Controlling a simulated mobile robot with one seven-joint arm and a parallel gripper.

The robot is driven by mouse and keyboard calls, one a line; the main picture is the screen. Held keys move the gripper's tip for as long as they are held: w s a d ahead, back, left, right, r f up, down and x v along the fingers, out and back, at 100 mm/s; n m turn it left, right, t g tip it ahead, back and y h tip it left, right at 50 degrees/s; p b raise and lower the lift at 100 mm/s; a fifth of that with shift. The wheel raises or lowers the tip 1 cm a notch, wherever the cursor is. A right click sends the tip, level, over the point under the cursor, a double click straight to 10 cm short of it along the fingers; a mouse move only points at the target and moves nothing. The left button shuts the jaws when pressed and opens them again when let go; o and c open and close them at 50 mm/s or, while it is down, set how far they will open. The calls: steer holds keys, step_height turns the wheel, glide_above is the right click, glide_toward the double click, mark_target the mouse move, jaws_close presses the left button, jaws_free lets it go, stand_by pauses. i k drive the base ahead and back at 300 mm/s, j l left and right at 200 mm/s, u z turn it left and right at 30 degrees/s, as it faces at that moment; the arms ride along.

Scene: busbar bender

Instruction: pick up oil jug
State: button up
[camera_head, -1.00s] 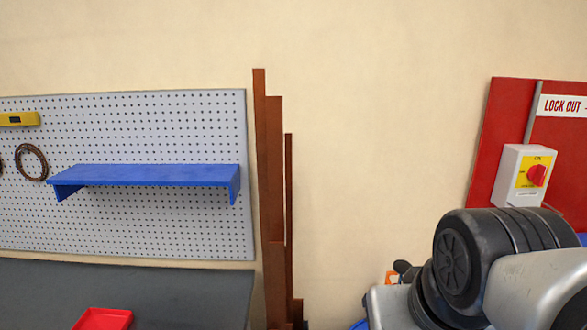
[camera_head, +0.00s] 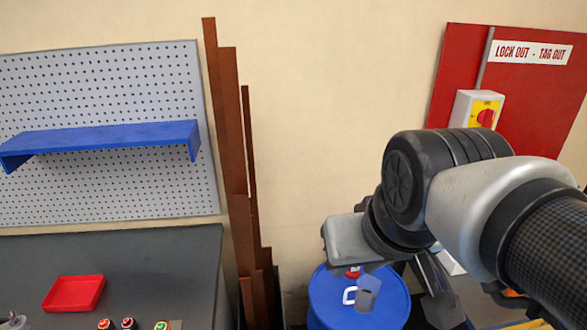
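A small grey, translucent-looking vessel (camera_head: 368,291) with a white loop beside it shows on top of a blue drum (camera_head: 325,297). It may be the oil jug, but I cannot tell for sure.
A blue shelf (camera_head: 100,137) hangs on a pegboard above. Tall copper-brown bars (camera_head: 230,120) stand between bench and drum. A red lockout board (camera_head: 530,90) is at right.

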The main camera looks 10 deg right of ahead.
mark_target(367, 306)
steer(key=j+z, duration=0.15)
steer(key=z, duration=0.25)
steer(key=j+z, duration=0.1)
steer(key=z, duration=0.25)
